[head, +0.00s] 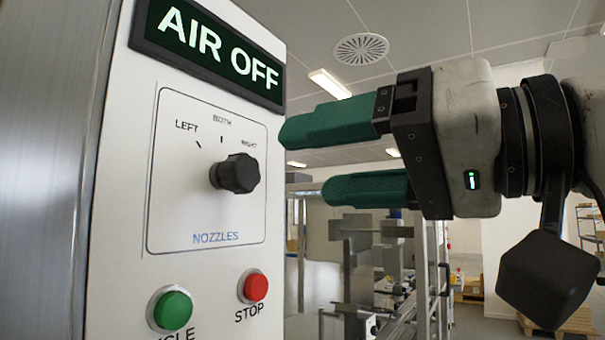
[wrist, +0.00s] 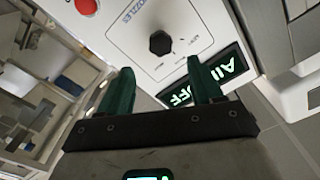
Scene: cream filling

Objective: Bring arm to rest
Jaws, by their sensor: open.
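My gripper (head: 307,159) has two green fingers and is open and empty. In the head view it is right of the control panel (head: 200,75), its fingers pointing left towards the panel. The panel carries a black nozzle knob (head: 235,173) with LEFT, BOTH and RIGHT marks and a lit AIR OFF sign (head: 208,42). In the wrist view my gripper (wrist: 163,75) has the knob (wrist: 160,42) beyond and between its fingertips, apart from them. The knob's pointer direction is not clear.
A green button (head: 173,310) and a red STOP button (head: 254,287) sit low on the panel. Metal machinery (head: 370,260) stands behind and below my gripper. Pallets with boxes (head: 560,325) stand at the far right.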

